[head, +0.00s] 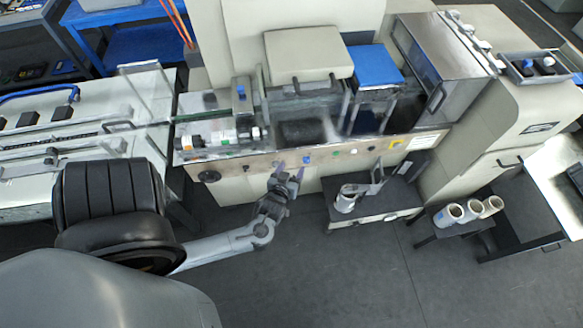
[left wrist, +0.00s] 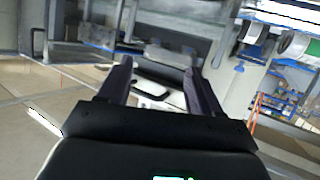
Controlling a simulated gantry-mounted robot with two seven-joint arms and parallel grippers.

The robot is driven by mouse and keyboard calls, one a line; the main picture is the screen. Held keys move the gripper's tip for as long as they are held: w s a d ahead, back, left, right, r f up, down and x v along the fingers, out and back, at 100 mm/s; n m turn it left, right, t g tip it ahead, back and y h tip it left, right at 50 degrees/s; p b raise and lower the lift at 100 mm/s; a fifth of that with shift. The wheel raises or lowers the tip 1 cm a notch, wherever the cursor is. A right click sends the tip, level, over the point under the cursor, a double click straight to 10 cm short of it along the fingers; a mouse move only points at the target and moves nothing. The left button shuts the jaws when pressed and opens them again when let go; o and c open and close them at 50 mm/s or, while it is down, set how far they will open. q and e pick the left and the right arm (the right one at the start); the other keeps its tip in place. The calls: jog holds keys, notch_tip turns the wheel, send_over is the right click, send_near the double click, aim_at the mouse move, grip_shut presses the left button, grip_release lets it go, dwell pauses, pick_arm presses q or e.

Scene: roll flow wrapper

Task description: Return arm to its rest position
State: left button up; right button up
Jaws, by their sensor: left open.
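My left gripper (head: 289,172) is in front of the machine's control panel in the head view, at about the height of its buttons. Its two fingers are apart with nothing between them. In the left wrist view the left gripper (left wrist: 160,80) also shows, with both dark fingers spread and empty. My left arm comes in from the lower left of the head view. My right gripper is not in either view.
The flow wrapper's front panel (head: 232,180) with several buttons faces the arm. A dark low stand (head: 385,200) is to the right of the gripper. White rolls (head: 470,211) are farther right. The grey floor (head: 330,275) below is clear.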

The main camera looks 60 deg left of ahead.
pick_arm(q)
jog(key=shift+d+r, duration=0.1)
jog(key=shift+r, duration=0.05)
dwell(0.3)
jog(key=w+d+r+m+h+p, duration=0.35)
jog(key=d+r+h+p, duration=0.25)
jog(key=d+r+p, duration=0.5)
jog(key=s+d+r+m+g+h+b, duration=0.1)
jog(key=s+d+r+m+g+h, duration=0.3)
jog(key=s+d, duration=0.7)
notch_tip(320, 180, up, 4)
jog(key=m+g, duration=0.2)
jog(key=m, duration=0.3)
jog(key=shift+d, duration=0.15)
jog(key=shift+r, duration=0.1)
